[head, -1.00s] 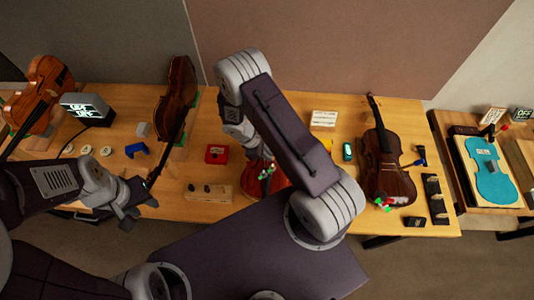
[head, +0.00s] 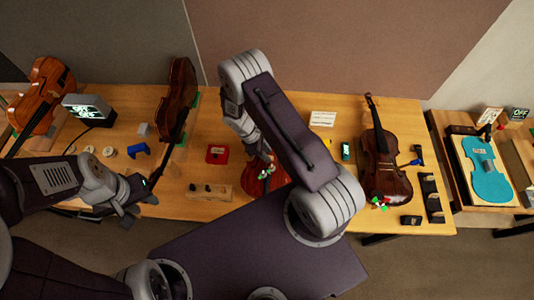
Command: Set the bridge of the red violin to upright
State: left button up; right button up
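The red violin (head: 253,188) lies on the bench, mostly hidden under my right arm.
A dark brown violin (head: 387,182) lies to the right, another stands left of centre (head: 178,95), and one lies far left (head: 42,92). A red box (head: 216,154) and a wooden block with holes (head: 209,192) lie left of the red violin. A blue clamp (head: 139,150) sits farther left.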

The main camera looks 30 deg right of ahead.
jog(key=b+v, duration=0.2)
jog(key=v, duration=0.6)
jog(key=shift+b, duration=0.4)
jog(key=shift+r, duration=0.1)
